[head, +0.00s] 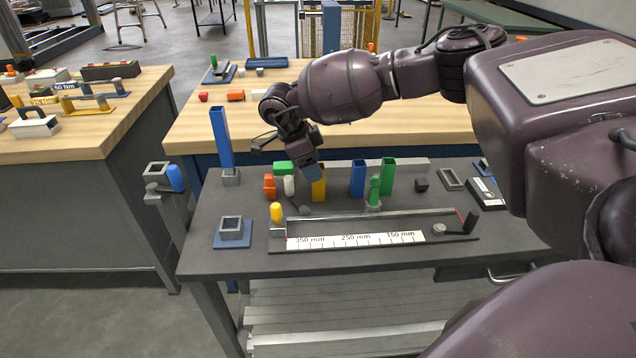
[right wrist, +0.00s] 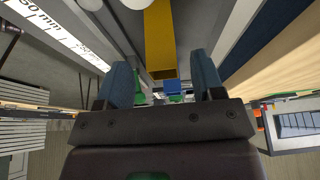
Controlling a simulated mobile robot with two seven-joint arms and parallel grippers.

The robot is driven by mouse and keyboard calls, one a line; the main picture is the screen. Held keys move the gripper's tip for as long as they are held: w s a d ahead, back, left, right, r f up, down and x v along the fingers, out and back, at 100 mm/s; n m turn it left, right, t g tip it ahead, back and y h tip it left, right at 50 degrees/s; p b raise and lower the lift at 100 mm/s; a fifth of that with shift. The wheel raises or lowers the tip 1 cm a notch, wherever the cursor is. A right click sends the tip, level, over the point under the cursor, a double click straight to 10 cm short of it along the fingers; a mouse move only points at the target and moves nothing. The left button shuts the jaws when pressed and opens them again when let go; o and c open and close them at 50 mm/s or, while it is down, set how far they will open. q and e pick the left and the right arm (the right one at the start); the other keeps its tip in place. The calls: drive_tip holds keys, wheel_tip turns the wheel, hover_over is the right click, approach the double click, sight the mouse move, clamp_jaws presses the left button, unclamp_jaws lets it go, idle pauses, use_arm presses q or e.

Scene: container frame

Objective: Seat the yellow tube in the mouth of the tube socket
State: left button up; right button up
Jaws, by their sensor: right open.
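The yellow tube (head: 319,188) stands upright on the dark bench, a square hollow tube. In the right wrist view the yellow tube (right wrist: 159,38) appears ahead, between the two blue fingers in the picture. My right gripper (head: 312,171) is open and points down at the tube's upper end, hiding part of it; I cannot tell if the fingers are around it. In the wrist view the gripper (right wrist: 163,80) has its fingers apart with nothing clamped. A grey square tube socket (head: 232,229) on a blue base sits at the bench's front left, its mouth empty. My left gripper is not visible.
A tall blue tube (head: 220,135) stands in a grey holder at left. Another blue tube (head: 357,179) and a green tube (head: 388,173) stand right of the yellow one. A ruler fixture (head: 355,240) lies in front. Small orange, white and yellow pieces stand left of the yellow tube.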

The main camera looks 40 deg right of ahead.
drive_tip(key=x, duration=0.4)
drive_tip(key=shift+d, duration=0.15)
drive_tip(key=c, duration=1)
wheel_tip(320, 180, up, 20)
drive_tip(key=p, duration=0.1)
drive_tip(key=shift+p, duration=0.35)
